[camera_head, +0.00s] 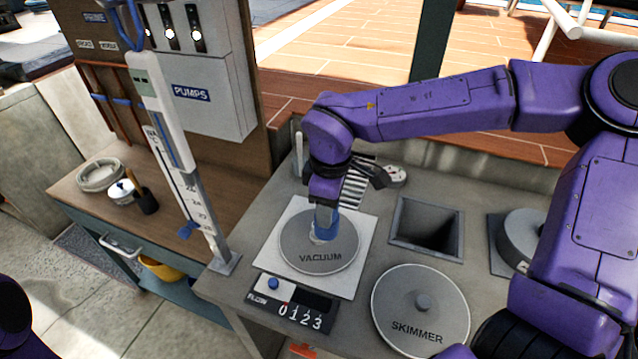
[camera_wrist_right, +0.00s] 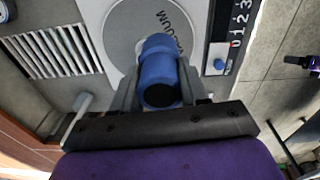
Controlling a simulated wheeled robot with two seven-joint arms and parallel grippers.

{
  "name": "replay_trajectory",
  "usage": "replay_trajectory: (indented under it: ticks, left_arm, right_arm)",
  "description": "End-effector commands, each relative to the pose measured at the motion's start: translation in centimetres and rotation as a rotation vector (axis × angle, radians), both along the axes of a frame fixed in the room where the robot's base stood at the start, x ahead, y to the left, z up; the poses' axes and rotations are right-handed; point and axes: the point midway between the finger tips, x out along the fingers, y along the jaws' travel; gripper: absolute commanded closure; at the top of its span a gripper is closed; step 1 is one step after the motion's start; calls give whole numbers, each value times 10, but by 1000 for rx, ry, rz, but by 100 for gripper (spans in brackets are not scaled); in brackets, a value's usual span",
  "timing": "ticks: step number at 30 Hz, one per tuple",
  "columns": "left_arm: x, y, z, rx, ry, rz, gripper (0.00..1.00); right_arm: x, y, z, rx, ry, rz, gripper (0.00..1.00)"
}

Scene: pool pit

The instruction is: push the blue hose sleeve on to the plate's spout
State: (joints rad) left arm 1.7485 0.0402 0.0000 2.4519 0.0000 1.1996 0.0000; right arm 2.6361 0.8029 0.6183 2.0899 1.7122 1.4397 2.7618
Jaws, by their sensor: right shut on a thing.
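The blue hose sleeve (camera_head: 324,230) stands at the middle of the round grey VACUUM plate (camera_head: 340,250), with a small pale ring at its foot. The plate's spout is hidden, so I cannot tell whether the sleeve is over it or just above it. My right gripper (camera_head: 326,212) points down from above, shut on the sleeve. In the right wrist view the sleeve (camera_wrist_right: 158,72) is between the two grey fingers, with its dark open end facing the camera. The plate (camera_wrist_right: 125,30) is behind it. My left gripper does not show.
A FLOW panel (camera_head: 290,303) with a blue knob and numbers sits in front of the plate. The SKIMMER lid (camera_head: 420,310) and a square opening (camera_head: 427,228) are to the right. A slotted vent (camera_head: 357,185) lies behind. An upright scale post (camera_head: 185,165) stands at the left.

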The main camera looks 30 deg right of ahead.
Motion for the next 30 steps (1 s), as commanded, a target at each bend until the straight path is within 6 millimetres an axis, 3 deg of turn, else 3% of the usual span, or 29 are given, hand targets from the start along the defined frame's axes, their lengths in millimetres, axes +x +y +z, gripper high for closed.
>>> replay_trajectory:
  ticks: [3, 7, 30]
  left_arm:
    - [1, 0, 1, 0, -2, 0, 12]
    - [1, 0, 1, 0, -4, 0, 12]
    - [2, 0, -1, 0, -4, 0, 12]
  right_arm:
    - [20, -2, -4, -3, 15, -5, 86]
    - [29, -2, -8, -3, 26, -7, 86]
    - [9, -4, 1, -1, 23, -10, 86]
